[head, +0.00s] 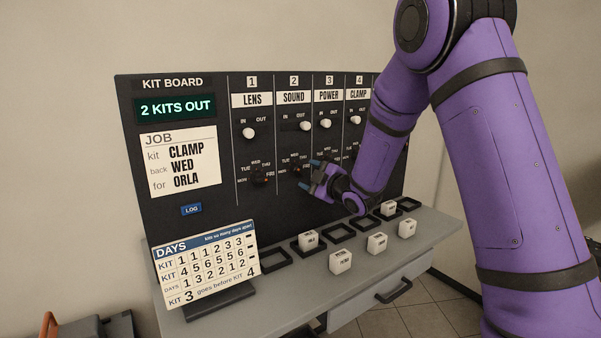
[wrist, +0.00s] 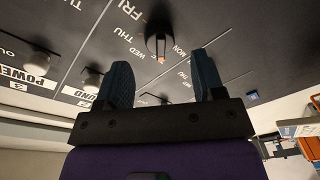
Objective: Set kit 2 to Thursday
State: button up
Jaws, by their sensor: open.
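The kit 2 column, marked SOUND (head: 294,97), is on the dark kit board (head: 200,215). Its day dial (head: 297,169) is partly hidden by my gripper (head: 309,175) in the head view. In the wrist view, upside down, a dark dial (wrist: 160,28) sits between and beyond my open fingertips (wrist: 160,62), apart from them. FRI, THU and WED read on its left, MON on its right. Its small orange mark (wrist: 162,58) is on the side towards my gripper; the exact day it marks is unclear. My gripper is empty.
Kit 2's white switch knob (head: 305,126) is on its OUT side. Kit 1's dial (head: 260,175) is to the left. A DAYS card (head: 207,264) stands on the grey shelf (head: 226,313), with several white blocks (head: 341,261) and black square frames (head: 275,260) below the board.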

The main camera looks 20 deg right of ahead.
aim_at(301, 172)
jog(key=shift+x, duration=2.35)
jog(key=c, duration=0.9)
